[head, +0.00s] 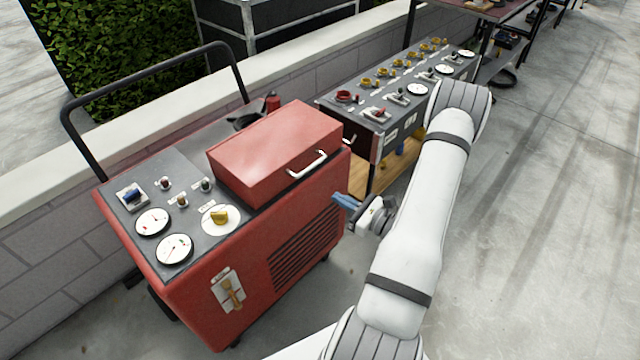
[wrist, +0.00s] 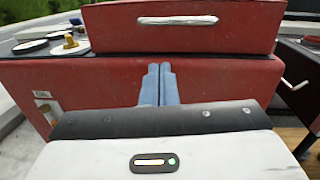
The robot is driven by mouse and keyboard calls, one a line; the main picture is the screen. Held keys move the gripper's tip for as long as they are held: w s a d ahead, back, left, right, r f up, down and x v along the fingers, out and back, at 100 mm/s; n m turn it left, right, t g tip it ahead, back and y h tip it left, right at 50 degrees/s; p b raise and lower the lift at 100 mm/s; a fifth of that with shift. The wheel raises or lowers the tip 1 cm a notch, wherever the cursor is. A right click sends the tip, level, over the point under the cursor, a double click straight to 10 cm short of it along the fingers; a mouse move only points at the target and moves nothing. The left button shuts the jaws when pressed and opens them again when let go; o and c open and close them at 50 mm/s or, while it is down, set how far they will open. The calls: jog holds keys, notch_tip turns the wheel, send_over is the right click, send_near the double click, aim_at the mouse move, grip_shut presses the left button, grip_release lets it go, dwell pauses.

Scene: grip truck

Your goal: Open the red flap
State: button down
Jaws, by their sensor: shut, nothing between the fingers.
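The red flap (head: 265,150) is a box-like red lid with a pale handle (head: 308,165) on its front face. It lies closed on top of the red cart (head: 262,250). In the wrist view the flap (wrist: 120,30) fills the top, with its handle (wrist: 178,20) above my fingers. My gripper (head: 340,200) is shut and empty, with blue fingers, in front of the cart's right end and lower than the handle. In the wrist view the fingertips (wrist: 160,68) point at the cart's red front below the flap. I cannot tell whether they touch it.
The cart's grey panel carries gauges (head: 153,221), a yellow knob (head: 219,216) and small switches. A brown-handled lever (head: 232,291) is on its front. A second control table (head: 400,90) stands behind right. A low wall (head: 60,240) runs behind. The concrete floor (head: 550,230) at right is clear.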

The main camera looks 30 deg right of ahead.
jog(key=w+a+r+m+h+p, duration=0.1)
jog(key=w+h, duration=0.1)
jog(key=w, duration=0.7)
jog(key=shift+w+a+r+m+t+p, duration=0.2)
jog(key=shift+a+m+t+p, duration=0.1)
jog(key=shift+m+t+p, duration=0.1)
